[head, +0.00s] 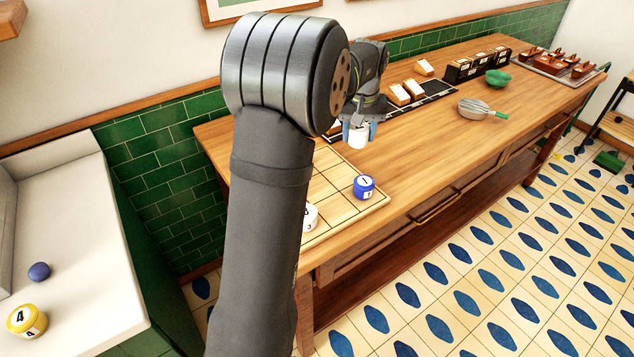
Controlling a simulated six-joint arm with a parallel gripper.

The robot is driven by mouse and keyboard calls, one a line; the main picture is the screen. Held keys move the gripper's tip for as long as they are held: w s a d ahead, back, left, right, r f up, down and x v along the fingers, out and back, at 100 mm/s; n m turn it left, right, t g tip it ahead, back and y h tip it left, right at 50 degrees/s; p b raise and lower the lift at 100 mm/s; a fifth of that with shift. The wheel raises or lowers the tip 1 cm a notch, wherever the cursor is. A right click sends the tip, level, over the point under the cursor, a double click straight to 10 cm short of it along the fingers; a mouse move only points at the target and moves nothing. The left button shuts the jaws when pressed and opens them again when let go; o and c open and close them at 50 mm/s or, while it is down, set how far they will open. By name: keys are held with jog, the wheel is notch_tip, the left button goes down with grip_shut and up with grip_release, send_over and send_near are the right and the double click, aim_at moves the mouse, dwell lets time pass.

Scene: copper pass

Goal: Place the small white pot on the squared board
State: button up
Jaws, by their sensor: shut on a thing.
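My gripper (359,130), with blue fingertips, is shut on a small white pot (357,139). It holds the pot near the far right part of the squared board (332,184), a pale wooden board with dark grid lines. I cannot tell how high the pot is above the surface. A blue pot with a white label (364,187) stands on the right part of the board. A white pot marked 3 (310,218) shows at the near side of the board, partly hidden by my arm. My arm also hides the left part of the board.
Behind the gripper is a dark strip with white-topped blocks (400,94). A yellow pot (27,320) and a blue ball (39,271) sit on the left white worktop.

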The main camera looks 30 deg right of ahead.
jog(key=w+a+f, duration=0.1)
jog(key=w+f, duration=0.1)
jog(key=w, duration=0.1)
jog(key=w+a+f, duration=0.1)
jog(key=w+f, duration=0.1)
jog(key=w, duration=0.2)
jog(key=w+a+f, duration=0.1)
jog(key=w+f, duration=0.2)
jog(key=shift+w, duration=0.4)
jog(key=shift+f, duration=2)
jog(key=shift+f, duration=0.2)
jog(key=o, duration=1.1)
jog(key=shift+c, duration=0.2)
jog(key=shift+r, duration=0.1)
notch_tip(320, 180, up, 12)
jog(key=s, duration=0.1)
jog(key=shift+a, duration=0.35)
